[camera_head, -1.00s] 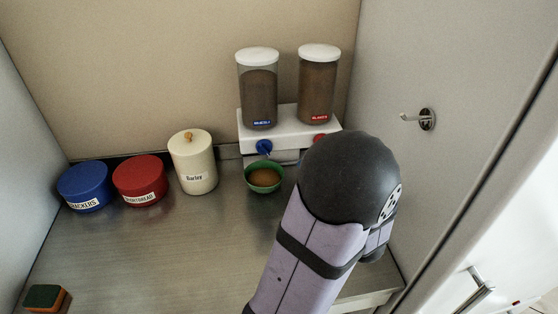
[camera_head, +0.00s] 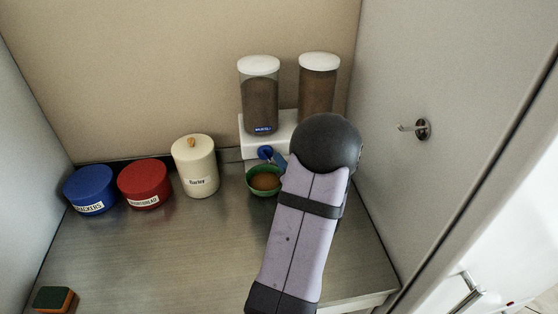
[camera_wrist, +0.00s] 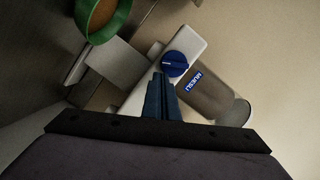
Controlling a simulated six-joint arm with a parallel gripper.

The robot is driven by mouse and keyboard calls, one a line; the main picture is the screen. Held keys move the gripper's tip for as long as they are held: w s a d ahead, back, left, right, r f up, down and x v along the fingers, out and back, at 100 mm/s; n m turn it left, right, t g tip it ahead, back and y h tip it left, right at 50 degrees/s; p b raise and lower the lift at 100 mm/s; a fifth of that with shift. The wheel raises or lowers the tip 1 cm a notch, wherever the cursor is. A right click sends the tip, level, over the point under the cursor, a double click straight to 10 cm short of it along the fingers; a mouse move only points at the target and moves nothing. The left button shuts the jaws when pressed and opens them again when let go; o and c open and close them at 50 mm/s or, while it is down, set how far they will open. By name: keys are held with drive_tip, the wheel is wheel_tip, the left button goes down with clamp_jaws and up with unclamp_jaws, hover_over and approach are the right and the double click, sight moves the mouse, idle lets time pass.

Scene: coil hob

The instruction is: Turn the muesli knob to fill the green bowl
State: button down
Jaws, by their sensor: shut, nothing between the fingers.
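The muesli dispenser (camera_head: 259,98) is a clear canister of brown contents with a white lid, on a white base. Its blue knob (camera_head: 266,152) is on the base front and also shows in the wrist view (camera_wrist: 176,63), with a pale pointer line. The green bowl (camera_head: 251,188) stands below the knob; brown shows inside, and I cannot tell if it is muesli. The bowl's edge is in the wrist view (camera_wrist: 128,14). My gripper (camera_wrist: 161,78) is shut and empty, its blue fingertips just short of or at the knob; contact is unclear.
A second dispenser (camera_head: 318,85) stands to the right, its lower part hidden by my arm. A barley jar (camera_head: 195,165), red tin (camera_head: 144,184) and blue tin (camera_head: 90,190) stand left. A sponge (camera_head: 54,299) lies front left. A wall hook (camera_head: 421,129) is right. The middle counter is clear.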

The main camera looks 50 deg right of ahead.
drive_tip(key=shift+w+a+f, duration=0.2)
idle(0.5)
drive_tip(key=m, duration=0.1)
drive_tip(key=f+m, duration=0.1)
drive_tip(key=w+a+m+t+b, duration=0.1)
drive_tip(key=m, duration=0.1)
drive_tip(key=shift+f, duration=0.25)
idle(0.4)
drive_tip(key=shift+f, duration=0.1)
idle(0.4)
